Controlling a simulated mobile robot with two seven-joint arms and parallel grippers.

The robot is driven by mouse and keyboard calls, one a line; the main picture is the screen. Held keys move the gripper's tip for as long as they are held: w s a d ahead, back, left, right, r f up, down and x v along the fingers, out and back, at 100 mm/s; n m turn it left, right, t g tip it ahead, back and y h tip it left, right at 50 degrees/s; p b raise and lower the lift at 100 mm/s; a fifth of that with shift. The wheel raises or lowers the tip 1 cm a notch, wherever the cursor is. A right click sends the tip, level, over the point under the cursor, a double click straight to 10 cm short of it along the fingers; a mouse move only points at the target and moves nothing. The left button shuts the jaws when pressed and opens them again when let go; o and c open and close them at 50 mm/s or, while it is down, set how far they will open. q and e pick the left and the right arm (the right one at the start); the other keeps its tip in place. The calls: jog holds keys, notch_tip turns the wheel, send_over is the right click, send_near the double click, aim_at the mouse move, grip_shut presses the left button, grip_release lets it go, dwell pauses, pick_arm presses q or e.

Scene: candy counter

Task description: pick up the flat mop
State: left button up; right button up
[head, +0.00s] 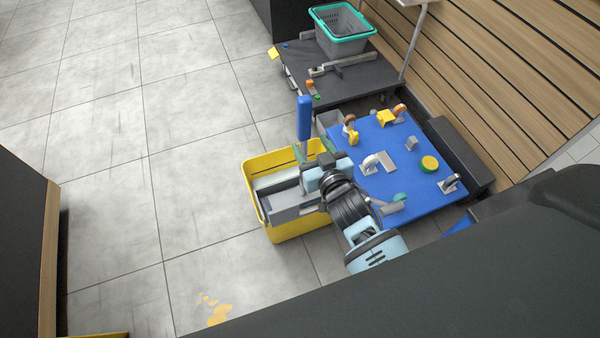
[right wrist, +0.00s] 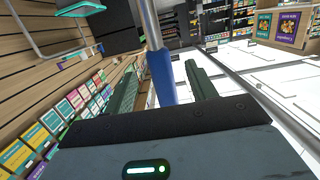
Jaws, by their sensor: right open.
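The flat mop shows in the head view as an upright blue handle grip (head: 304,118) above the far side of a yellow bucket (head: 272,232). Its lower part is hidden behind my right gripper (head: 312,152). In the right wrist view the mop's blue grip (right wrist: 162,76) and grey pole stand between the two green fingers of the right gripper (right wrist: 160,78). The fingers are apart, one on each side of the grip; I cannot tell whether either touches it. My left gripper is in neither view.
A blue board (head: 385,215) with several small fittings lies right of the bucket. Behind it is a dark cart (head: 345,80) with a grey, green-rimmed basket (head: 342,47). A slatted wood wall (head: 500,60) bounds the right. Tiled floor at left is open, with an orange spill (head: 219,316).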

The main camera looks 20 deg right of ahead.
aim_at(306, 135)
jog(key=shift+w+a+f+b, duration=0.1)
jog(key=shift+w+f+b, duration=0.1)
jog(key=shift+w, duration=1.05)
jog(key=shift+w+d+f+b, duration=0.1)
jog(key=shift+w+b, duration=0.1)
jog(key=shift+w, duration=1.05)
jog(key=shift+w+a+f+b, duration=0.1)
jog(key=shift+w+b, duration=0.1)
jog(key=shift+w, duration=1.05)
jog(key=c, duration=1.1)
